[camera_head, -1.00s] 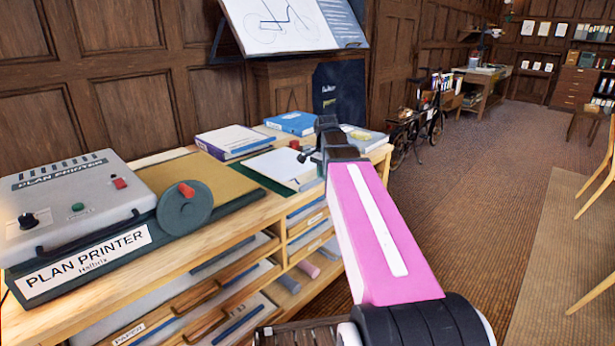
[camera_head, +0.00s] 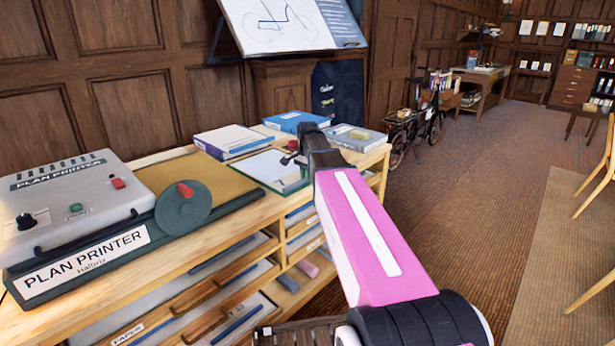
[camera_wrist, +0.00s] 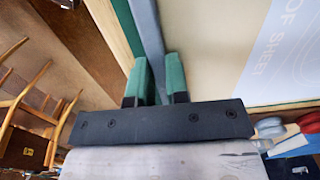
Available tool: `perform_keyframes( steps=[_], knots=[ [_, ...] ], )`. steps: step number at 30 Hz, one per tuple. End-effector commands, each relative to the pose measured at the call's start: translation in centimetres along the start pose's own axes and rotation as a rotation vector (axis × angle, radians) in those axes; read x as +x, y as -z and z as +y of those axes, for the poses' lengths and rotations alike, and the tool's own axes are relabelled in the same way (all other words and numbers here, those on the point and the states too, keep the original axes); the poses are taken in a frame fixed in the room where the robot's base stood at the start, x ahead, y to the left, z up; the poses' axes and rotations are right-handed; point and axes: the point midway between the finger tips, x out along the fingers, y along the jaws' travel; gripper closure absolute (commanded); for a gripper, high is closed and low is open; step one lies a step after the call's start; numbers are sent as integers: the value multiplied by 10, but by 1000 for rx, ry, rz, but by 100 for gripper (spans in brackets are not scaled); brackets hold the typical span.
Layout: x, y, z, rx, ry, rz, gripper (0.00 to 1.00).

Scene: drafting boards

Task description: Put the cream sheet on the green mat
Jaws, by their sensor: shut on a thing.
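The cream sheet (camera_head: 262,166) lies flat over the green mat (camera_head: 302,184) on the counter, with green showing along its edges. Whether it fully touches the mat I cannot tell. In the wrist view the cream sheet (camera_wrist: 215,55) fills the upper right, with a pale blue printed area. A grey-blue strip runs along its edge and passes between my green fingertips. My gripper (camera_wrist: 155,80) is shut on this edge. The green mat (camera_wrist: 295,105) shows beyond the sheet's border. In the head view my gripper (camera_head: 291,160) is at the sheet's right side, partly hidden by my arm.
A plan printer (camera_head: 75,200) stands at the left of the wooden counter. Books (camera_head: 232,140), a blue book (camera_head: 297,121) and a grey book (camera_head: 355,137) lie around the mat's back. Open shelves are below. Free floor lies to the right.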

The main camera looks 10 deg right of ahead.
Motion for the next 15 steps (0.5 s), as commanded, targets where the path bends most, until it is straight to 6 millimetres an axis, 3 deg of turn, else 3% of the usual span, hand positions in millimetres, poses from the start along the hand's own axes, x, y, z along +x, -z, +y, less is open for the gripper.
perform_keyframes(
  steps=[4, 5, 6, 7, 15],
  knots=[
    [1, 0, 0, 0, 0, 0, 100],
    [1, 0, 0, 0, 0, 0, 78],
    [1, 0, 0, 0, 0, 0, 65],
    [0, 0, 0, 0, 0, 0, 59],
    [0, 0, 0, 0, 0, 0, 59]
  ],
)
